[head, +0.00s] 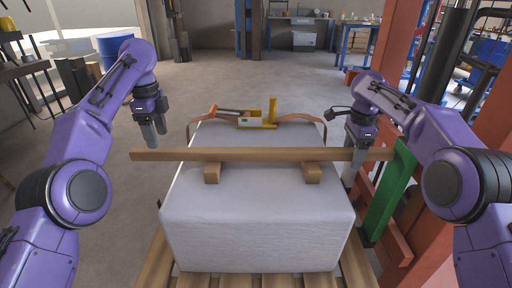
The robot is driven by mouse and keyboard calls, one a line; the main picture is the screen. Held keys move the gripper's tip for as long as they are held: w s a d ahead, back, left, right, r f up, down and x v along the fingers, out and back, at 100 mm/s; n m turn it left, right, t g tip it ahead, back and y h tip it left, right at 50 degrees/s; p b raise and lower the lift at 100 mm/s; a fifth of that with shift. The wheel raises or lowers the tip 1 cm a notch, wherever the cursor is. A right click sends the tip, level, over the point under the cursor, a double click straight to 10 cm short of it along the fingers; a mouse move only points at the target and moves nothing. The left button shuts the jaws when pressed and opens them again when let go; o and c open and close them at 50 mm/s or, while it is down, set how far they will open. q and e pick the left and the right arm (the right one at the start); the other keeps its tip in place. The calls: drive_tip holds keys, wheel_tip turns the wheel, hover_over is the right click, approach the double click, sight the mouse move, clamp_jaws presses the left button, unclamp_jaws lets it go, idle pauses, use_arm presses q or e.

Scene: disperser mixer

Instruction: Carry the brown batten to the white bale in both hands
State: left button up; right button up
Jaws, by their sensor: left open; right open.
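The brown batten (262,154) lies crosswise above the white bale (258,215), resting on two short wooden blocks, the left block (212,173) and the right block (311,173). Both its ends reach past the bale's sides. My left gripper (154,137) is open and points down, just above and behind the batten's left end, with nothing in it. My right gripper (354,165) is open and points down at the batten's right part, its fingers beside or around the wood. I cannot tell whether they touch it.
A yellow tool (269,113) and a brown strap (312,118) lie on the bale's far edge. The bale stands on a wooden pallet (155,262). A green bar (388,195) and red frame posts (398,40) stand close at the right.

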wheel_tip(320, 180, up, 31)
drive_tip(key=p, duration=3)
